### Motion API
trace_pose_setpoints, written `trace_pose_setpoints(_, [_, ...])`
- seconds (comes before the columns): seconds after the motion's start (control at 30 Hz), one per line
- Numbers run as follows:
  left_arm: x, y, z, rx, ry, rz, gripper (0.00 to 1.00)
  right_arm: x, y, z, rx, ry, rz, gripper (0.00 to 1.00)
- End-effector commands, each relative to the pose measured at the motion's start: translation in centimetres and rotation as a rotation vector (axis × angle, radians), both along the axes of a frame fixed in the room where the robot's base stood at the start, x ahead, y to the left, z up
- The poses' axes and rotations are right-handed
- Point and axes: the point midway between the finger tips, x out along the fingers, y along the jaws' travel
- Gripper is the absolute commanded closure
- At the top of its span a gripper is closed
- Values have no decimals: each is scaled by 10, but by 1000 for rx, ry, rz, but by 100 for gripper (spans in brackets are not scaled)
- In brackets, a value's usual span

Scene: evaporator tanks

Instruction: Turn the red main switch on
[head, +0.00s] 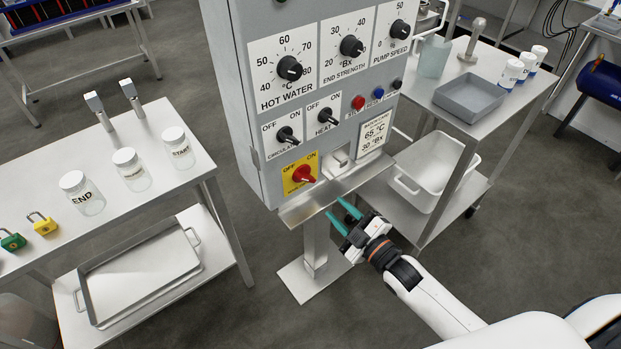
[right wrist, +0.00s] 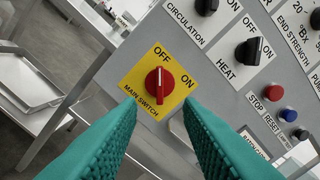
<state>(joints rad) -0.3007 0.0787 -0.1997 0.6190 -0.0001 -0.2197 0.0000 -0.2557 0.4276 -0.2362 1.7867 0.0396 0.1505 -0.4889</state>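The red main switch (head: 304,174) is a rotary knob on a yellow plate (head: 290,184) at the bottom left of the grey control panel. In the right wrist view the red knob (right wrist: 158,85) sits in the middle, and its white mark points up toward OFF, with ON to its right. My right gripper (head: 339,208) has teal fingers, held open and empty, below and right of the switch in the head view. In the right wrist view its fingertips (right wrist: 160,106) are spread on both sides below the knob, apparently not touching it. My left gripper is not in view.
Above the switch are the black circulation (head: 287,135) and heat (head: 325,116) knobs. A steel ledge (head: 337,190) juts out below the panel. Side tables stand left and right.

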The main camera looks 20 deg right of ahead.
Motion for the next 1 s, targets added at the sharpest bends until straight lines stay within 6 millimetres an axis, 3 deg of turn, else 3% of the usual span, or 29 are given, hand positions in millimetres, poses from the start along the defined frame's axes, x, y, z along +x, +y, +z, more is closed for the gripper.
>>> trace_pose_setpoints(0.4, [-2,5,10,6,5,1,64,72,26,3,1,-4,-1,67])
trace_pose_setpoints(0.6, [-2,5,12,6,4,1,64,99,36,1,2,-2,-1,67])
trace_pose_setpoints(1.0, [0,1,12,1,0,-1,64,109,39,0,2,1,0,67])
